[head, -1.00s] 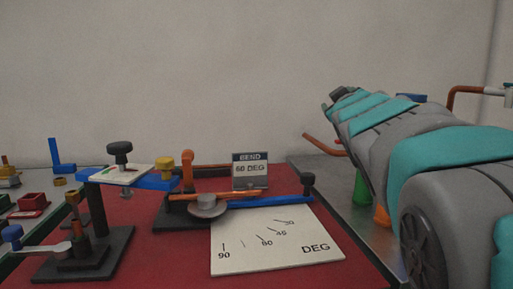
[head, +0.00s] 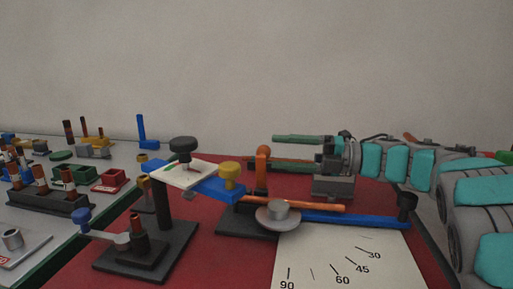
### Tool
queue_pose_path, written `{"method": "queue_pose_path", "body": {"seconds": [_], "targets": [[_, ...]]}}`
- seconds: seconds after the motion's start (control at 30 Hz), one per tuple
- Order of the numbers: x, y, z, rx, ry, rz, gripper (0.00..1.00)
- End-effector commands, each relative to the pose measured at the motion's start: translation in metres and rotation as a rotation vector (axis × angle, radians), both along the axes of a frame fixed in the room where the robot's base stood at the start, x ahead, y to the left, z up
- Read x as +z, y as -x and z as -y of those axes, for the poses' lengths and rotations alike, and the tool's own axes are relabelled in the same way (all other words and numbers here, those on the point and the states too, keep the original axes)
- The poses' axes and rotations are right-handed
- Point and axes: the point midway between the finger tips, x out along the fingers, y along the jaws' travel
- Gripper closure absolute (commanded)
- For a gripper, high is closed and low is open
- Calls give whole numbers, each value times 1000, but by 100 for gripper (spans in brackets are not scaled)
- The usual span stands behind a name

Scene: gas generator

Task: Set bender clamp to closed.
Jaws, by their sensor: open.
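The tube bender stands on the red mat, with a black base (head: 245,222), a round grey former (head: 277,215) and a copper-coloured tube (head: 322,206). Its blue lever (head: 350,218) points right and ends in a black knob (head: 406,203). An orange upright piece (head: 262,168) stands behind the former; it looks like the bender clamp, upright. My gripper (head: 264,150) reaches in from the right, behind the bender, with its fingers pointing left. The fingers are apart and nothing shows between them. Whether a finger touches the orange piece I cannot tell.
A white angle plate (head: 340,262) lies in front of the bender. A stand with a blue arm (head: 220,189), yellow knob (head: 230,174) and black knob (head: 183,145) rises at left. A grey bench (head: 30,225) with several small parts lies further left.

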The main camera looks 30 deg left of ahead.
Motion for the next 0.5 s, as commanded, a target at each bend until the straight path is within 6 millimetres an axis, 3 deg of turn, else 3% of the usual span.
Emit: {"method": "queue_pose_path", "body": {"seconds": [0.5], "targets": [[-1,23,-62,14,4,-2,31]]}}
